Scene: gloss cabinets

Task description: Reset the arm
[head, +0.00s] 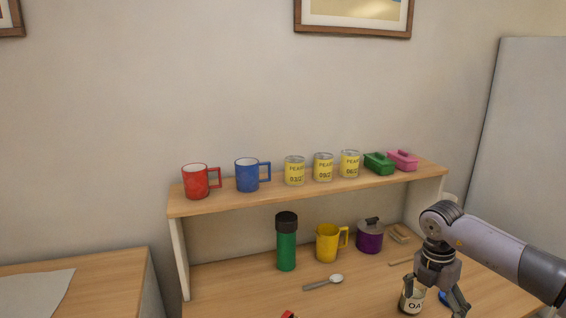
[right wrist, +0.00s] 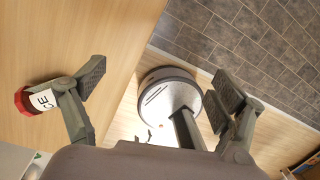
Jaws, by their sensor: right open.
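My right gripper (head: 436,298) hangs from the arm at the right of the head view, fingers pointing down over the front right of the counter. A jar with a red lid (right wrist: 38,98) is beside the left finger in the right wrist view, outside the jaws. My left gripper is in neither view.
A raised shelf (head: 320,191) holds a red mug (head: 195,182), a blue mug (head: 246,176), yellow-labelled cans (head: 323,168) and lidded boxes (head: 379,164). Below are a green flask (head: 286,246), yellow mug (head: 327,243), purple pot (head: 369,237) and spoon (head: 323,282). Tiled floor (right wrist: 255,45) lies beyond the counter edge.

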